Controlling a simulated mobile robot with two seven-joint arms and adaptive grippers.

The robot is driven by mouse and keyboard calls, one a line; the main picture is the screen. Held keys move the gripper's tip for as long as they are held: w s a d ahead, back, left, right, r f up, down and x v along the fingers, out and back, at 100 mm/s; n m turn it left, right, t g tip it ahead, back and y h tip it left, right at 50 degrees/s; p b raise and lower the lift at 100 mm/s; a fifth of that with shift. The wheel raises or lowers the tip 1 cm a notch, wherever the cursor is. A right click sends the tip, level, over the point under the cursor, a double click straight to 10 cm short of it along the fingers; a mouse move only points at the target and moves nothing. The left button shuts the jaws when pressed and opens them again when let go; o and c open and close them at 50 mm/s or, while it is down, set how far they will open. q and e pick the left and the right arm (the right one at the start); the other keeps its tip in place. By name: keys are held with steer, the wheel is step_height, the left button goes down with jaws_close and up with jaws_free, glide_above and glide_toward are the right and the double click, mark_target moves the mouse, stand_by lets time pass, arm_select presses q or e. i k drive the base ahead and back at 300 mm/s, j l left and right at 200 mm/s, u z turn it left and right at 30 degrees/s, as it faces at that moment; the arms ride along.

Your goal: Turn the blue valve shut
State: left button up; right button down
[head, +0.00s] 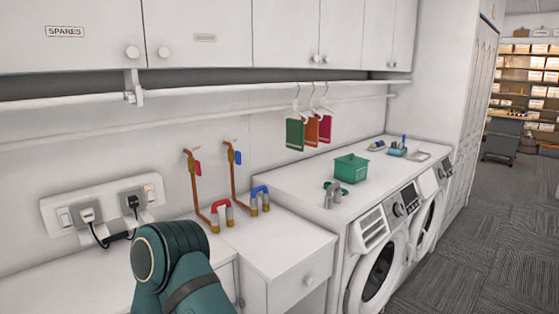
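A blue arched piece (260,191) with grey ends stands at the back of the white counter, at the foot of a copper pipe (233,178) on the wall. A smaller blue lever-like part (238,157) is at the top of that pipe. I cannot tell which of the two blue parts is the valve handle, nor how far it is turned. A teal link of my arm (185,270) rises at the bottom, left of the pipes. Neither gripper shows.
A matching pipe with red parts (222,212) stands just left. Plugged sockets (100,207) are on the left wall. Washing machines (375,262) stand right, with a green basket (350,168) on top. Small clothes (310,131) hang from a rail. Cabinets (235,25) are overhead.

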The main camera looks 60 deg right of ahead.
mark_target(238, 155)
steer(key=z, duration=1.75)
steer(key=i+l, duration=0.1)
steer(key=l, duration=0.2)
steer(key=i+l, duration=0.1)
steer(key=l, duration=0.2)
steer(key=i+l, duration=0.1)
steer(key=l, duration=0.2)
